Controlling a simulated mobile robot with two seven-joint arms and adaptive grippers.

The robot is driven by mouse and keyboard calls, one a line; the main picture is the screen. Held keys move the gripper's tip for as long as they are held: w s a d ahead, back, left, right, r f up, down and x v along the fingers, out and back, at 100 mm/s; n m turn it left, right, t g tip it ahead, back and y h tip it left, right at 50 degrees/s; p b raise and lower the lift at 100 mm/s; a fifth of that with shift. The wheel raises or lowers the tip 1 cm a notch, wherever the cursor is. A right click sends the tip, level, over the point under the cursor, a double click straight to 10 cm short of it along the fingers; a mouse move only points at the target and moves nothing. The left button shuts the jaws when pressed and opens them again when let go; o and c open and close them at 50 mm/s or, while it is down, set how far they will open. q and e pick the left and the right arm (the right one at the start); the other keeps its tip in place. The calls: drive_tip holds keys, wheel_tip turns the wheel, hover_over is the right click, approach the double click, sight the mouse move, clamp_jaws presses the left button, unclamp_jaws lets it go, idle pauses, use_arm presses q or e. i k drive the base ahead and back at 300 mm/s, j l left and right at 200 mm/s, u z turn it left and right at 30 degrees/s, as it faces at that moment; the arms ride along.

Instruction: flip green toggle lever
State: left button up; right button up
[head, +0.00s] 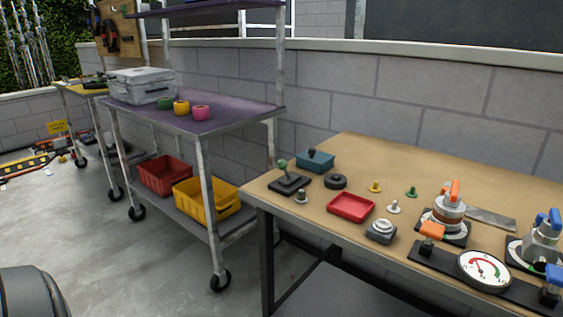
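A lever with a green ball knob (283,163) stands on a black square base (290,184) near the left end of the wooden workbench (410,160). The lever leans a little to the left in the head view. No gripper shows in this view, and nothing touches the lever. A dark rounded shape at the lower left corner seems to be part of my own body.
A blue box (315,161), a black ring (336,181), a red tray (351,207), a grey button box (381,231), a round gauge (484,271) and orange-handled valves share the bench. A purple-topped cart (235,115) stands left of it. Open floor lies in front.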

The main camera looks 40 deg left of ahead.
sight(283, 164)
drive_tip(key=k+j, duration=0.1)
drive_tip(key=j, duration=0.95)
drive_tip(key=k+j, duration=0.15)
drive_tip(key=j, duration=0.4)
drive_tip(key=u, duration=0.05)
